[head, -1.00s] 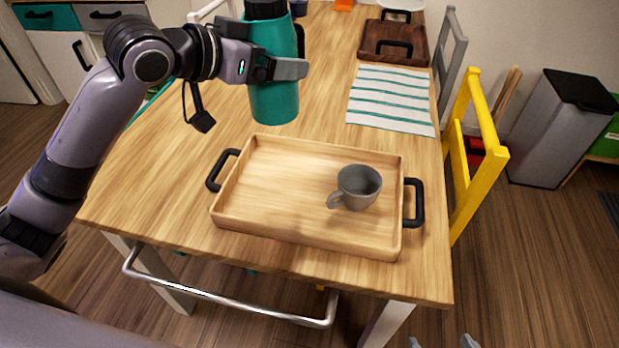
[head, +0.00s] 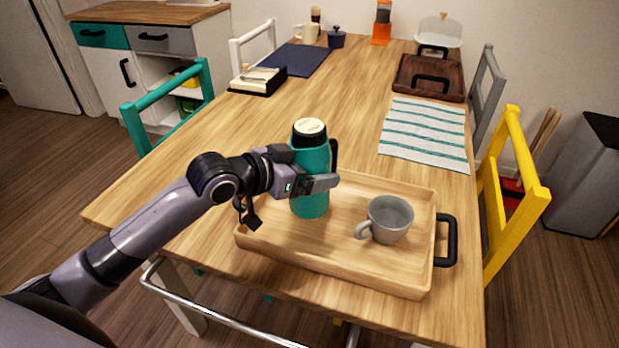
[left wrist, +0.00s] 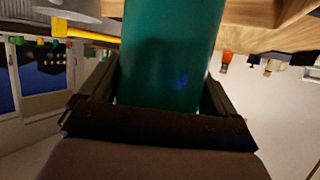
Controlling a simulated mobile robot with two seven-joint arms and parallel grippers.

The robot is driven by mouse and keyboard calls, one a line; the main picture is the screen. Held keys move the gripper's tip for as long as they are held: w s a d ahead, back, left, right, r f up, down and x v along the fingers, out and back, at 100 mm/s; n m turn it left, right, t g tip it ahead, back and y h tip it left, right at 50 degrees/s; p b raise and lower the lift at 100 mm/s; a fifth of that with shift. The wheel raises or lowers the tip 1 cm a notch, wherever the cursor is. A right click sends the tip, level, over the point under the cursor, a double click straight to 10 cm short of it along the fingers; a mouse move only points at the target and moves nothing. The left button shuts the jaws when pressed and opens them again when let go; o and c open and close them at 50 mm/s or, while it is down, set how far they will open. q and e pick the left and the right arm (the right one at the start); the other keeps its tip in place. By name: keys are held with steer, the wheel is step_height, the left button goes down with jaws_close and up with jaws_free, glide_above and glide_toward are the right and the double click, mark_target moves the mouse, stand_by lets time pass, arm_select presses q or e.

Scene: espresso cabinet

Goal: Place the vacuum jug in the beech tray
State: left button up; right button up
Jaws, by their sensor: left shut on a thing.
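The vacuum jug (head: 311,200) is teal with a black collar, a cream top and a black handle on its right. It is upright at the left part of the beech tray (head: 330,272). I cannot tell whether its base touches the tray floor. My left gripper (head: 318,183) is shut around the jug's body at mid height. In the left wrist view the teal jug (left wrist: 170,50) fills the space between the fingers (left wrist: 160,95). My right gripper does not show in the current views.
A grey mug (head: 389,220) stands in the tray's right part. A striped cloth (head: 427,133) lies behind the tray, with a dark brown tray (head: 430,78) farther back. A yellow chair (head: 515,185) is at the right. The table's middle is clear.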

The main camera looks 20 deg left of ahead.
arm_select(q)
steer(key=shift+f, duration=1.05)
steer(key=shift+f, duration=0.1)
steer(key=o, duration=1.3)
steer(key=shift+f, duration=0.2)
steer(key=shift+o, duration=0.2)
steer(key=shift+r, duration=0.25)
steer(key=v, duration=1.2)
steer(key=shift+f, duration=0.1)
